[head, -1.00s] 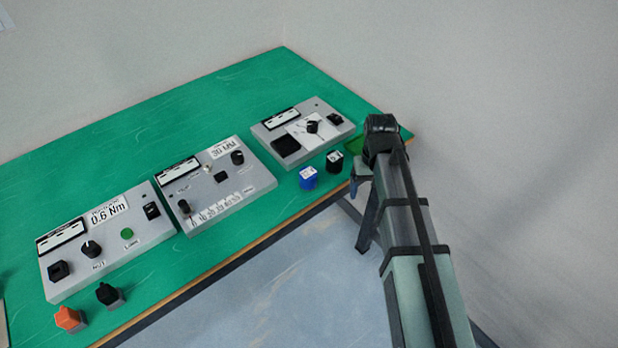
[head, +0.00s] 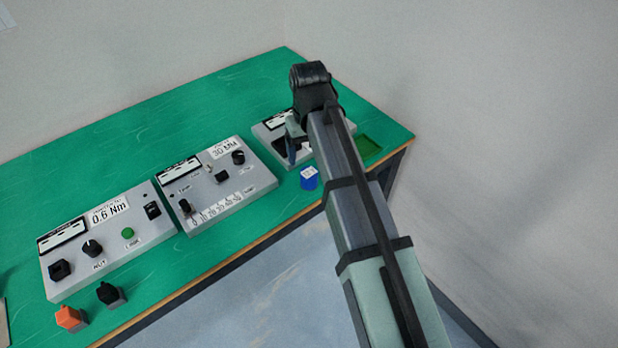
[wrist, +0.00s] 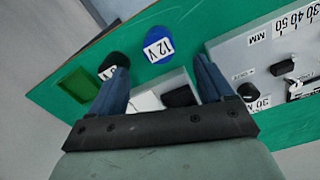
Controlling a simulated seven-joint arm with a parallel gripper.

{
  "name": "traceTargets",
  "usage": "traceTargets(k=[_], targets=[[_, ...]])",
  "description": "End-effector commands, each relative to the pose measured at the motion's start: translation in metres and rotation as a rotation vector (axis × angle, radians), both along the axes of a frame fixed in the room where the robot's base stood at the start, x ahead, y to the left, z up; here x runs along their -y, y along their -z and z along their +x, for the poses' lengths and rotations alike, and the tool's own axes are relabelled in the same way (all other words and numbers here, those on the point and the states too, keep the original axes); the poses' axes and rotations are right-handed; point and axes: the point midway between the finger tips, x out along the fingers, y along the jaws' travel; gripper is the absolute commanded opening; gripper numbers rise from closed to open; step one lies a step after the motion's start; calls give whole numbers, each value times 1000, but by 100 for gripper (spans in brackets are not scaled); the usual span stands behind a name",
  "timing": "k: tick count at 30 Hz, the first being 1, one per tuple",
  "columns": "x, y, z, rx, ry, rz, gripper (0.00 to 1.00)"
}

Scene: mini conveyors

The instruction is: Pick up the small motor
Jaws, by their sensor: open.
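Two small cylinders could be motors; I cannot tell which is the small one. A blue one (head: 308,178) with a white label stands on the green bench in front of the far panel; in the wrist view the blue one (wrist: 153,40) reads "12 V". A black one (wrist: 112,62) with a white label stands beside it to the left, partly behind a finger; my arm hides it in the head view. My gripper (wrist: 162,70) is open and empty. In the head view my gripper (head: 294,142) is over the far panel, its fingers pointing down, mostly hidden.
The far panel (head: 263,133) is partly covered by my arm. A 30 mm panel (head: 245,190) and a 0.6 Nm panel (head: 155,238) stand to the left. A green tray (head: 372,146) lies at the right. Orange (head: 68,318) and black (head: 110,294) pieces are front left.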

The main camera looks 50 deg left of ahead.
Motion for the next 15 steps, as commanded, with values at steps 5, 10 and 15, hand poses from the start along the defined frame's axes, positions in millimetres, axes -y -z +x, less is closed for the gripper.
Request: traceTargets(k=[5, 10, 15], targets=[[1, 27, 0, -1, 0, -2, 80], [0, 43, 0, 0, 1, -1, 80], [0, 48, 0, 0, 1, 0, 80]])
